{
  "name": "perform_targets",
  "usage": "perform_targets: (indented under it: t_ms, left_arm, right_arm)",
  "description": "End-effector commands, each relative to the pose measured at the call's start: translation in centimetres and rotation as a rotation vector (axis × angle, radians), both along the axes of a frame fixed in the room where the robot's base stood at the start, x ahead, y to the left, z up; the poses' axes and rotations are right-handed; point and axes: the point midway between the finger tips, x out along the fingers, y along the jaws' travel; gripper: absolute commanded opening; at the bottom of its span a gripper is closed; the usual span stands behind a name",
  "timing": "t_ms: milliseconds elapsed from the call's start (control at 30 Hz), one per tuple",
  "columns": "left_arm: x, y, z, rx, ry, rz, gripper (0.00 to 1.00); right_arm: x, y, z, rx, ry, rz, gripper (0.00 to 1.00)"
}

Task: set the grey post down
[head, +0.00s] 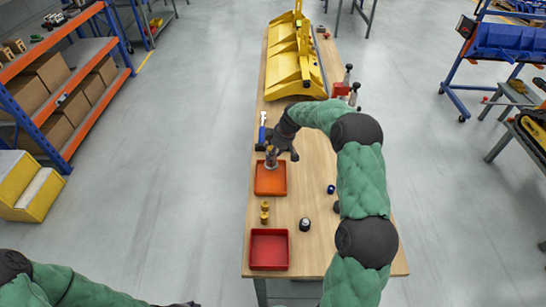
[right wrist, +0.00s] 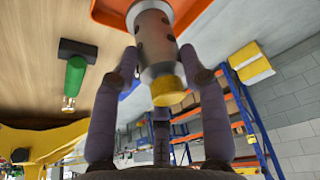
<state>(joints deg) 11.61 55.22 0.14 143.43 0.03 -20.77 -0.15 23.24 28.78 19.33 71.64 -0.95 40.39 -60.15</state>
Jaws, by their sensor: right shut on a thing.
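The grey post (head: 271,160) is a grey cylinder with dark spots and a brass-coloured end, clearest in the right wrist view (right wrist: 155,38). My right gripper (head: 282,150) is shut on it, with fingers on both sides in the right wrist view (right wrist: 158,75). The post is at the far part of the orange tray (head: 270,185), whose edge also shows in the right wrist view (right wrist: 112,12). I cannot tell whether the post touches the tray floor. My left gripper (head: 182,304) is barely visible at the bottom edge, cut off.
A red tray (head: 254,250) stands at the near end of the wooden table (head: 318,258). Brass pieces (head: 265,211) and a dark round part (head: 305,224) stand between the trays and to the right.

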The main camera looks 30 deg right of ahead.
Motion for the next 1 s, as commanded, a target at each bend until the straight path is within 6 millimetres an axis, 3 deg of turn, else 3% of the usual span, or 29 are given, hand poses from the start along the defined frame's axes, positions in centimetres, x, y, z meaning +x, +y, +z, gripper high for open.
perform_targets:
  t_ms: [200, 533, 567, 633, 1000]
  left_arm:
    - [0.0, 0.0, -0.4, 0.0, 0.0, 0.0, 0.56]
    - [0.0, 0.0, -0.5, 0.0, 0.0, 0.0, 0.56]
    - [0.0, 0.0, -0.4, 0.0, 0.0, 0.0, 0.56]
    - [0.0, 0.0, -0.4, 0.0, 0.0, 0.0, 0.56]
    - [0.0, 0.0, -0.3, 0.0, 0.0, 0.0, 0.56]
  right_arm:
    - [0.1, 0.0, -2.8, -0.001, -0.002, -0.002, 0.0]
    - [0.1, 0.0, -3.1, -0.001, -0.003, -0.001, 0.0]
    - [0.0, 0.1, -3.3, 0.0, 0.0, 0.0, 0.49]
    - [0.0, 0.1, -3.2, 0.0, 0.0, 0.0, 0.68]
    - [0.0, 0.1, -3.1, 0.0, 0.0, 0.0, 0.68]
